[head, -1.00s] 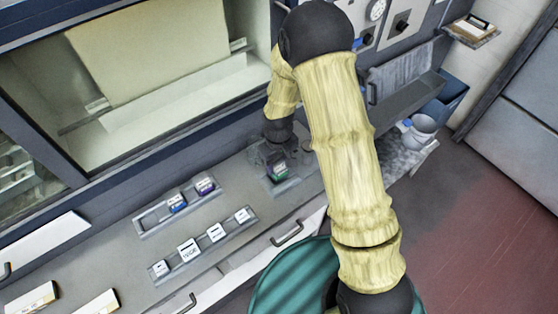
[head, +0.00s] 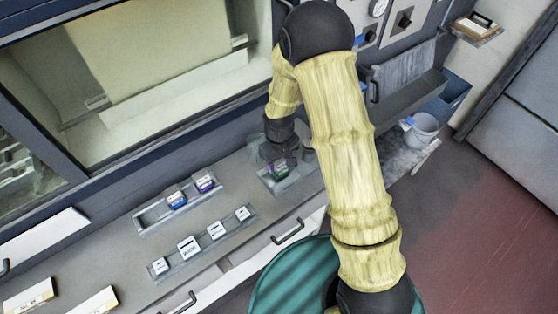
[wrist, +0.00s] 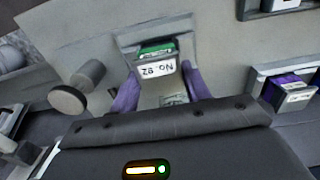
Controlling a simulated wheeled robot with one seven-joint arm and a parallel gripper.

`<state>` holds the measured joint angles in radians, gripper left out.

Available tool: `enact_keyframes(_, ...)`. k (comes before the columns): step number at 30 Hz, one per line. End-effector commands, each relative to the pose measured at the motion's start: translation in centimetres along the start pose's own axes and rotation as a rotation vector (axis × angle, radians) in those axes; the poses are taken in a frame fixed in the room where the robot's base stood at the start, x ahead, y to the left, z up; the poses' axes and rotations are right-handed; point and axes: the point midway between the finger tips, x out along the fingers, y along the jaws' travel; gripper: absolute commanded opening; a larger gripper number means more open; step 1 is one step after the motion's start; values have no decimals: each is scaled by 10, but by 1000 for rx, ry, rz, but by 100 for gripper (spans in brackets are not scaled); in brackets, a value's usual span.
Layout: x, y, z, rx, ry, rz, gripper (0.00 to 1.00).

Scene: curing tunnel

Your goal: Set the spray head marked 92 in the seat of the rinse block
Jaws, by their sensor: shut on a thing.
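The spray head marked 92 (wrist: 157,66) has a green top and a white label reading "No. 92", upside down in the wrist view. It shows as a small green piece in the head view (head: 280,172). My gripper (wrist: 160,90) has its purple fingers on either side of it and is shut on it. The rinse block (wrist: 130,45) is a grey holder around the far side of the spray head; it also shows in the head view (head: 296,183). I cannot tell whether the head is fully down in its seat, as my gripper hides the near side.
A grey round post (wrist: 68,98) stands left of the block in the wrist view. A rack with a blue (head: 177,200) and a purple spray head (head: 205,183) lies to the left. A front rack holds several white-labelled pieces (head: 188,248). A bucket (head: 421,130) stands at right.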

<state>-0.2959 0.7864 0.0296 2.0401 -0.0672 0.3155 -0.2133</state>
Motion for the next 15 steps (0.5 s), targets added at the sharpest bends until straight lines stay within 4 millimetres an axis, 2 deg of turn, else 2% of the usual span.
enact_keyframes(15,6,0,0,0,1,0,20)
